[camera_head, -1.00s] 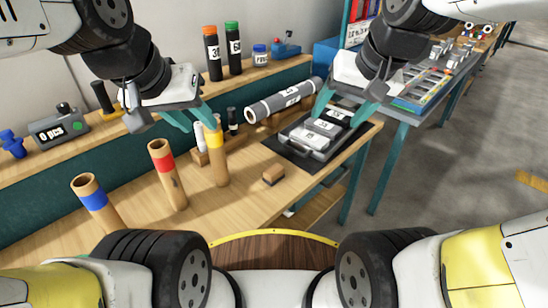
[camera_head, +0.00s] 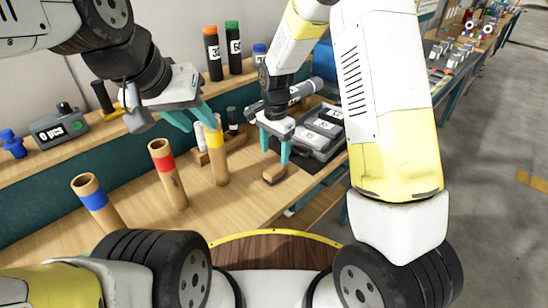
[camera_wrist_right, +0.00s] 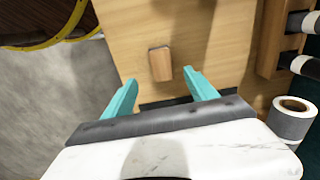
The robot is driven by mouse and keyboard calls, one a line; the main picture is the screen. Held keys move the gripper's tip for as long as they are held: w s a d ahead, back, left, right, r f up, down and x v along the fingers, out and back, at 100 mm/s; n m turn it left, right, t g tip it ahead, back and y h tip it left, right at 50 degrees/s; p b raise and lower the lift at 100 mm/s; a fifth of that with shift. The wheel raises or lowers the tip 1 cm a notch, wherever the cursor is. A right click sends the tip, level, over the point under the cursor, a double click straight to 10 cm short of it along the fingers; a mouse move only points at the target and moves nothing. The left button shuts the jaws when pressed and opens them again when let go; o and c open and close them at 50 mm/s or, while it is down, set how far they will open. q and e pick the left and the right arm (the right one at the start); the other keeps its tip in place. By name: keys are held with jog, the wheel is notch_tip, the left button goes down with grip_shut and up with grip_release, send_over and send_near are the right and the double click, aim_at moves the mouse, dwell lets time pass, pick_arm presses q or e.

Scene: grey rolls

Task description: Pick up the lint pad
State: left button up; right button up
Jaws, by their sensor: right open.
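The lint pad appears to be the small wooden block with a dark layer, lying on the wooden bench top (camera_head: 250,205); the block (camera_head: 273,175) shows in the head view and also in the right wrist view (camera_wrist_right: 160,64). My right gripper (camera_head: 275,158) is open with teal fingers, just above and behind the block.
Cardboard tubes with blue (camera_head: 95,200), red (camera_head: 166,172) and yellow (camera_head: 217,152) bands stand left of the block. A dark tray (camera_head: 322,132) with grey rolls lies behind it at the right. A rack with rolls shows in the wrist view (camera_wrist_right: 272,40). The bench front is clear.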

aim_at(274, 169)
jog(key=shift+w+a+f, duration=0.1)
jog(key=shift+a+f, duration=0.05)
jog(key=shift+f, duration=0.8)
notch_tip(274, 169, down, 7)
jog(key=shift+w, duration=0.15)
jog(key=shift+c, duration=0.3)
grip_shut()
